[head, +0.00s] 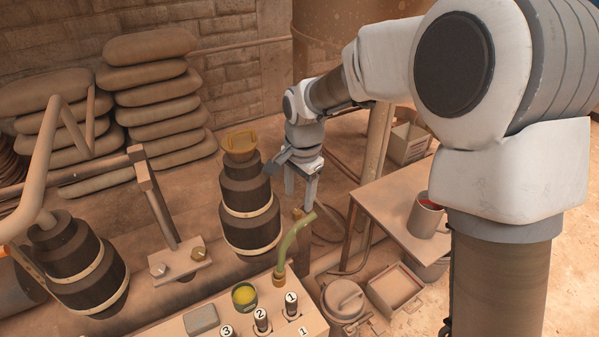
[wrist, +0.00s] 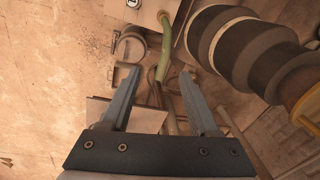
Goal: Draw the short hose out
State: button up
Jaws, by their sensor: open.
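The short green hose (head: 290,243) stands up from the light box at the bottom of the head view, its free upper end bent over to the right. In the wrist view the hose (wrist: 165,50) shows at the top centre, just past the fingertips. My gripper (head: 301,200) points down and is open, with nothing between its fingers. In the head view it is just above and behind the hose's bent end, apart from it. In the wrist view my gripper (wrist: 162,72) has its two fingers spread on either side of the hose's line.
The box (head: 175,327) carries numbered plugs (head: 262,318), a yellow-topped cup (head: 244,295) and a grey block (head: 201,320). A dark banded cylinder (head: 249,205) stands close left of my gripper. A table (head: 385,205) with a pot (head: 425,215) is at right.

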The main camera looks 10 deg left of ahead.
send_over(286, 240)
jog(key=s+d, duration=0.1)
notch_tip(286, 240, down, 4)
jog(key=f, duration=0.1)
jog(key=shift+m, duration=0.4)
jog(key=f+b, duration=0.2)
jog(key=f, duration=0.3)
jog(key=f+b, duration=0.1)
jog(key=f, duration=0.5)
jog(key=w+a+f+b, duration=0.1)
jog(key=f+b, duration=0.1)
jog(key=f, duration=0.3)
jog(key=shift+w+f+b, duration=0.1)
jog(key=shift+f+b, duration=0.2)
jog(key=shift+f, duration=0.05)
grip_shut()
jog(key=shift+a, duration=0.1)
